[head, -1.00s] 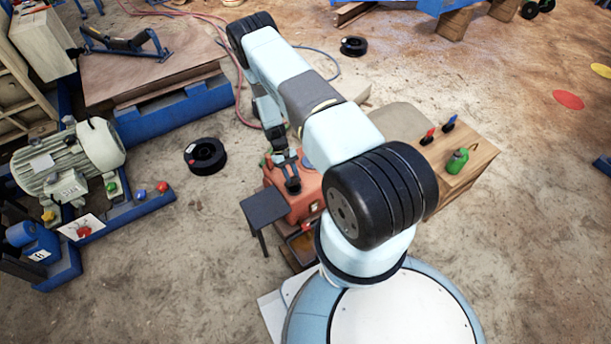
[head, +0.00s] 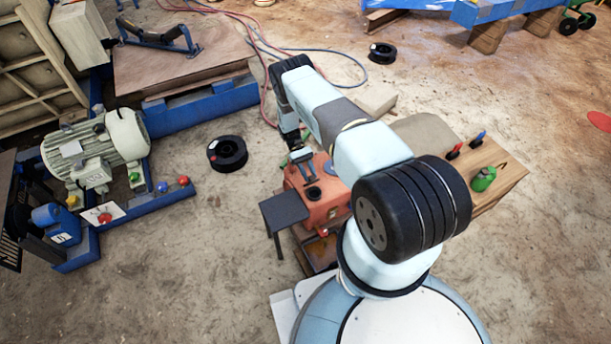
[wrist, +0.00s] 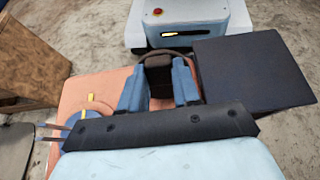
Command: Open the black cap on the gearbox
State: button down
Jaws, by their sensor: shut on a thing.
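The gearbox is the orange-red box (head: 328,211) in front of my base, below my arm. A dark round spot (head: 313,193) shows on its top; it looks like an opening. My gripper (head: 303,158) is just above and behind that spot, apart from it. In the wrist view my gripper's two blue fingers (wrist: 158,88) are shut on the black cap (wrist: 158,70), which is dark and blocky between them. The orange gearbox top (wrist: 88,88) lies below. The cap's lower end is hidden in the wrist view.
A dark side table (head: 284,210) stands against the gearbox's left side; its top (wrist: 250,73) shows in the wrist view. A black coil (head: 227,153) and grey motor (head: 110,150) are left. Floor between is bare.

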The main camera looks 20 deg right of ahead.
jog(key=shift+s+a+f, duration=0.15)
jog(key=shift+a, duration=0.05)
jog(key=c, duration=0.8)
grip_release()
jog(key=shift+d, duration=0.15)
jog(key=v, duration=1.4)
jog(key=shift+f, duration=0.1)
